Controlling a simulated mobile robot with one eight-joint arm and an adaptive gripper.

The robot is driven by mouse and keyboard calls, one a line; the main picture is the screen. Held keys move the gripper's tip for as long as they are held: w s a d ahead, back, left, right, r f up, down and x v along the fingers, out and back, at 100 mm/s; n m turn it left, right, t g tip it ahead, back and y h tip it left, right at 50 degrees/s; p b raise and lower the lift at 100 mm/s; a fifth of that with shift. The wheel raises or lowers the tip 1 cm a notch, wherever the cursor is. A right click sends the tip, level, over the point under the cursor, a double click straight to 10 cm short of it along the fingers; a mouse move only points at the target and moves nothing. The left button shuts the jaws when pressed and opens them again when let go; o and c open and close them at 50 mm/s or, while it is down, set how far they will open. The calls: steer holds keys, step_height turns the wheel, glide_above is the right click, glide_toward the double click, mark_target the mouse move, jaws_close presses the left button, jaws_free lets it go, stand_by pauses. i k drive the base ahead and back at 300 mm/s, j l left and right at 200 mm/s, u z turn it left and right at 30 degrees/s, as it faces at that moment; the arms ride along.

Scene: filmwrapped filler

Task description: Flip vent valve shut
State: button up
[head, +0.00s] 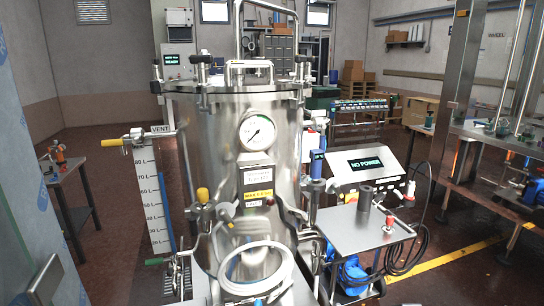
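The vent valve (137,139) is on the left side of a tall stainless steel tank (228,135), at the end of a short side pipe. A white tag reading VENT (161,129) sits just right of it. Its yellow-tipped lever (112,142) points left, roughly level. I cannot tell from this view whether the valve is open or shut. My gripper is not in view.
A level scale (153,195) stands below the valve. A green-handled valve (157,261) is lower down. A side table (65,165) stands at left, with bare floor between. A NO POWER panel (366,163) and cart (355,232) stand right of the tank.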

mark_target(114, 142)
steer(key=u, duration=1.35)
